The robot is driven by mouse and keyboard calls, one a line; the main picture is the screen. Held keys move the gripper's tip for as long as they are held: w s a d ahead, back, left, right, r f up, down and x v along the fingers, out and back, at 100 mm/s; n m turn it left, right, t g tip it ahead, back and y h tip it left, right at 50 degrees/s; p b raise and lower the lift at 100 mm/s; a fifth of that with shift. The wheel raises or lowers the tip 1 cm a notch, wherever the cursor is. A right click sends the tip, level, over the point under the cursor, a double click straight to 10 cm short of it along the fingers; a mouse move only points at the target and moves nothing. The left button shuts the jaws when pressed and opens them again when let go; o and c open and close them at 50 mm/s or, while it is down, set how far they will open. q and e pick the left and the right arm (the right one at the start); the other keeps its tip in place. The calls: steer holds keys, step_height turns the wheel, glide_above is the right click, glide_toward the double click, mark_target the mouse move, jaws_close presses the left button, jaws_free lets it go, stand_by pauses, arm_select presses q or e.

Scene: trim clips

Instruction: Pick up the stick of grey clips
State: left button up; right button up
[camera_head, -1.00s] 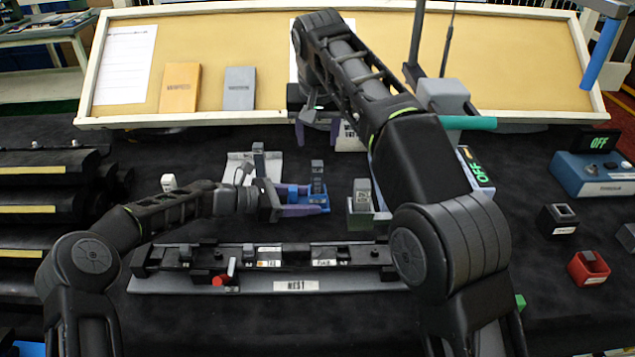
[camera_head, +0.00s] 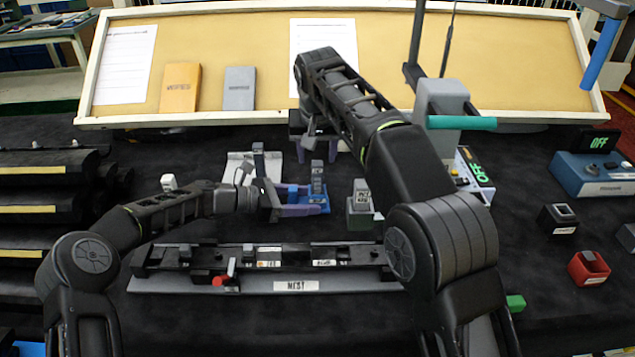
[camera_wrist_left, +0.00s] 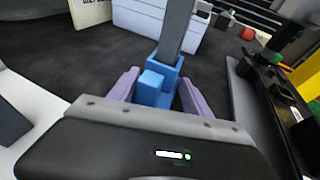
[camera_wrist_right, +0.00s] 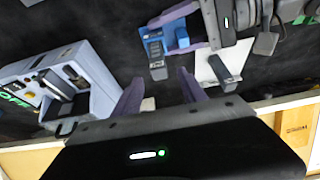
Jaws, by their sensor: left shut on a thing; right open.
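A grey upright stick (camera_head: 317,175) stands in a blue holder (camera_head: 322,207) at mid-table. In the left wrist view the stick (camera_wrist_left: 175,28) rises from the blue holder (camera_wrist_left: 153,88). My left gripper (camera_head: 305,203) is shut on the blue holder, with a purple finger on each side. A second dark grey stick (camera_head: 258,160) is by a white plate (camera_head: 240,165); it also shows in the right wrist view (camera_wrist_right: 226,70). My right gripper (camera_head: 316,147) is open and empty, behind and above the blue holder. I cannot read any label on the sticks.
A grey-green block with a labelled piece (camera_head: 361,197) stands right of the holder. A long black rail marked NEST (camera_head: 290,262) lies in front. A device with a green display (camera_head: 470,172) is at right. Red (camera_head: 589,268) and black (camera_head: 558,218) cups stand farther right.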

mark_target(317, 164)
steer(key=x, duration=0.5)
steer(key=shift+s+f, duration=0.1)
steer(key=shift+f, duration=0.05)
steer(key=shift+c, duration=0.3)
jaws_close()
stand_by(0.4)
stand_by(0.9)
